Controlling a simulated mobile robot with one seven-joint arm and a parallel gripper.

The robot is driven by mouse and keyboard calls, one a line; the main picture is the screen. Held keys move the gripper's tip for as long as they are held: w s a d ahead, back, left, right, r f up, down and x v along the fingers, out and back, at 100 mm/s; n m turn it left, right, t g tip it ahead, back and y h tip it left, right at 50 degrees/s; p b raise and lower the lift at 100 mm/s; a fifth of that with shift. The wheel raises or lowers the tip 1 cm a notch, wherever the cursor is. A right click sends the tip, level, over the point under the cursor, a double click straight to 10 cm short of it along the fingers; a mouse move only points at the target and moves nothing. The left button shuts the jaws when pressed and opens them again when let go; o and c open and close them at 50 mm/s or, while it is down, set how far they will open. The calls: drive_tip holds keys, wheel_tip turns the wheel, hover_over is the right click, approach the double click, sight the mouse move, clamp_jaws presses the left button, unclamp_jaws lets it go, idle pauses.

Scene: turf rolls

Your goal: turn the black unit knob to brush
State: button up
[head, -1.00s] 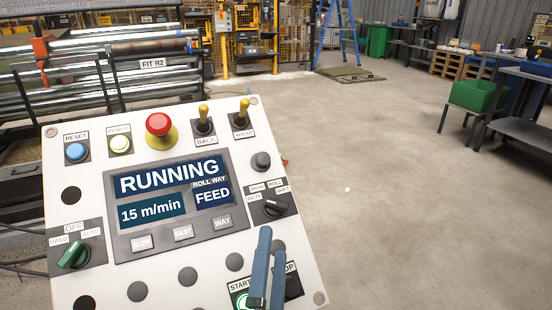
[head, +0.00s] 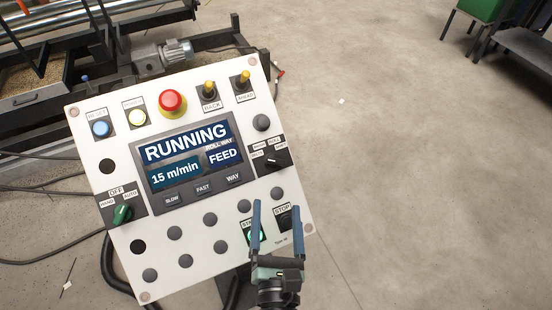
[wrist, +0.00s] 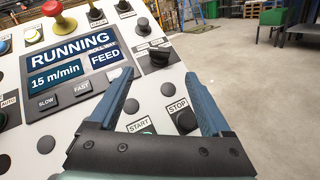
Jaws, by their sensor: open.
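The black unit knob (head: 274,159) sits on a dark plate with several small white labels at the right side of the white control panel (head: 200,258). The labels are too small to read surely. The knob also shows in the wrist view (wrist: 158,56), ahead of my fingers. My gripper (head: 275,206) is open and empty, over the panel's lower right by the START and STOP buttons, below the knob in the head view. In the wrist view its two blue fingers (wrist: 163,92) stand apart with nothing between them. The screen (head: 185,160) reads RUNNING, 15 m/min, ROLL WAY, FEED.
A green knob (head: 122,214) is at the panel's left. A red mushroom button (head: 172,102) and two yellow-tipped toggles (head: 243,82) stick up along the top. A plain black round knob (head: 261,122) is just above the unit knob. Open floor lies right of the panel.

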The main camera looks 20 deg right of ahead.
sight(276, 165)
drive_tip(key=p+x, duration=0.1)
drive_tip(key=x, duration=1)
drive_tip(key=shift+w, duration=0.25)
drive_tip(key=shift+r+p, duration=0.15)
drive_tip(key=shift+p, duration=0.2)
clamp_jaws()
